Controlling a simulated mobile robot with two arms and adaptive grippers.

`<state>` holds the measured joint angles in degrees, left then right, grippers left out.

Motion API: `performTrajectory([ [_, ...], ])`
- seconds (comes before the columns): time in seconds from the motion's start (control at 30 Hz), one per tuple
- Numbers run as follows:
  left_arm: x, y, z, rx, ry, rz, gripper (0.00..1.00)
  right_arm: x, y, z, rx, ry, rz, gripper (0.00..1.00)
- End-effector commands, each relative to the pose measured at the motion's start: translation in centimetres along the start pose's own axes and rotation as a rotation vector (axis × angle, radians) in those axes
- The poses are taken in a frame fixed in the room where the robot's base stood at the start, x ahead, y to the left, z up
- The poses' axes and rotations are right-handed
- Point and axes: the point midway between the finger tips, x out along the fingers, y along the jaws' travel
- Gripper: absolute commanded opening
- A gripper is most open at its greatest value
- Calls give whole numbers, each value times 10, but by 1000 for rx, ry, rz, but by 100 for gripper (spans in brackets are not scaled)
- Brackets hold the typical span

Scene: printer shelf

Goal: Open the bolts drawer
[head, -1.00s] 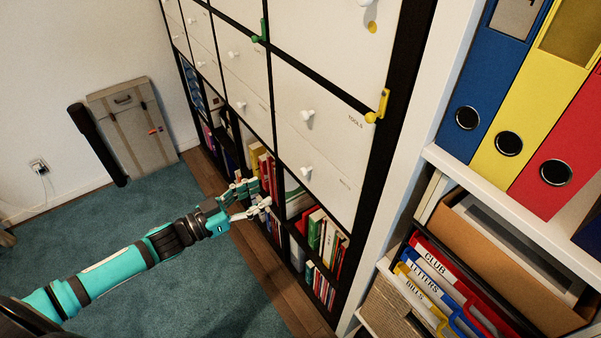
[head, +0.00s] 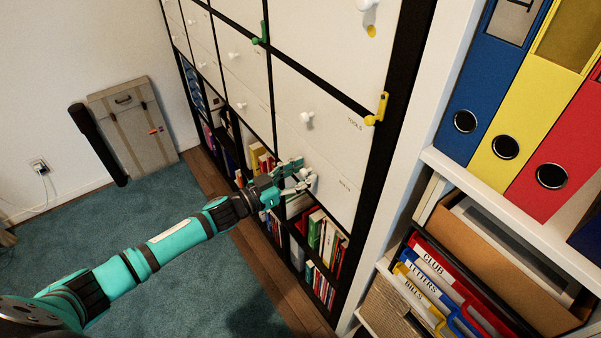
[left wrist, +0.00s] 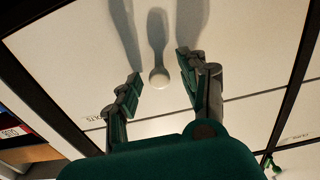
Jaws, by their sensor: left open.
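The bolts drawer (head: 335,200) is the white front below the tools drawer (head: 325,95), and it looks closed. My left gripper (head: 306,175) is open in front of its knob, which it largely covers in the head view. In the left wrist view the round white knob (left wrist: 159,78) shows between the two spread fingers of the left gripper (left wrist: 160,68), on the pale drawer front (left wrist: 75,60). I see no finger closed on the knob; whether a finger touches it is unclear. My right gripper is not in view.
A yellow latch (head: 378,110) sits at the right edge of the tools drawer, and a green one (head: 261,35) farther left. Books (head: 322,235) fill the cubbies below. A shelf with binders (head: 500,110) stands close at right.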

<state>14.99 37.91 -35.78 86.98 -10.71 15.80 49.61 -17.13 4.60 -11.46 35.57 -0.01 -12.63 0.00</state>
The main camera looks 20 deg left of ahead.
Motion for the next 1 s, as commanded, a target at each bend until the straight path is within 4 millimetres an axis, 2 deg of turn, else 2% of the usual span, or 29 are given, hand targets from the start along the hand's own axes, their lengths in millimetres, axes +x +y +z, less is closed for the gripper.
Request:
performTrajectory([
  [0.03,0,0,0,0,0,0,43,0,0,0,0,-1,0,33],
  [0.37,0,0,0,0,0,0,0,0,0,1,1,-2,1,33],
  [0.77,-1,0,0,-1,0,0,0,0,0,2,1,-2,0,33],
  [1.0,-17,0,-1,-3,-2,0,0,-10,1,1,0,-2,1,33],
])
